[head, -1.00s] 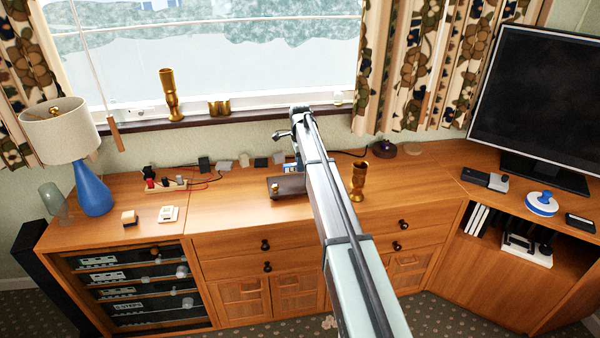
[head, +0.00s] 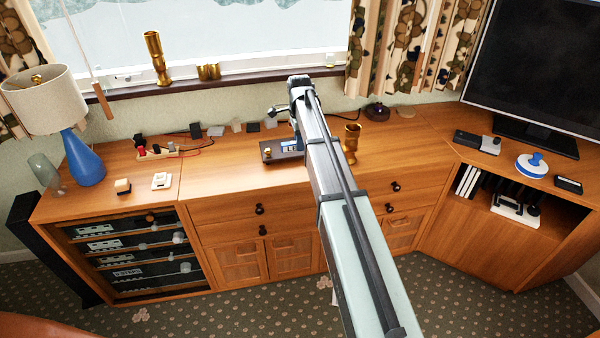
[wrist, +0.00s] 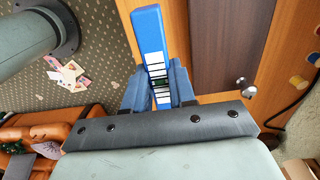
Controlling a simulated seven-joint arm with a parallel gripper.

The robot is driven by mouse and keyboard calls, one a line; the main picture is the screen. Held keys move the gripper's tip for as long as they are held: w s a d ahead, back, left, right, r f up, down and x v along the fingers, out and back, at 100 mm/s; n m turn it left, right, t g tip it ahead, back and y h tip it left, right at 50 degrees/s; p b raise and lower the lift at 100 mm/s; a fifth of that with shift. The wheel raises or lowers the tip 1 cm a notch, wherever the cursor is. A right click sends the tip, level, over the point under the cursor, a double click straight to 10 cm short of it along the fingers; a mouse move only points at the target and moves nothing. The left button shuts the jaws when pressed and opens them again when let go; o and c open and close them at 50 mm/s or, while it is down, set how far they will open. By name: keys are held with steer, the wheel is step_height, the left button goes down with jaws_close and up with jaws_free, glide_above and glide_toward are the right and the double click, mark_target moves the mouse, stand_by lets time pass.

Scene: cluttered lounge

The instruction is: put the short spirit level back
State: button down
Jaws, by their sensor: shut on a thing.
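The short spirit level is blue with a white label and black stripes. In the wrist view, the spirit level (wrist: 149,35) is held between the two blue fingers of my gripper (wrist: 158,88), which is shut on it. The level sticks out past the fingertips, next to a dark brown block or lid with a silver knob (wrist: 225,45). In the head view, a blue and white bit of the level (head: 290,146) shows just left of my arm, over the dark brown piece (head: 276,156) on the cabinet. My arm hides the rest. I cannot tell whether the level touches anything.
A brass cup (head: 351,143) stands close to the right of my arm. A power strip (head: 155,152) with cables, small blocks along the wall, a blue lamp (head: 84,160) and a monitor (head: 525,75) stand on the cabinets. The cabinet top left of the dark piece is mostly clear.

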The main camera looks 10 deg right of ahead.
mark_target(300, 173)
steer(key=f, duration=0.6)
steer(key=s+f, duration=0.1)
steer(key=f, duration=0.3)
steer(key=shift+f, duration=0.1)
steer(key=shift+f, duration=0.15)
steer(key=c, duration=0.9)
jaws_free()
steer(key=shift+r, duration=0.2)
step_height(300, 173, up, 12)
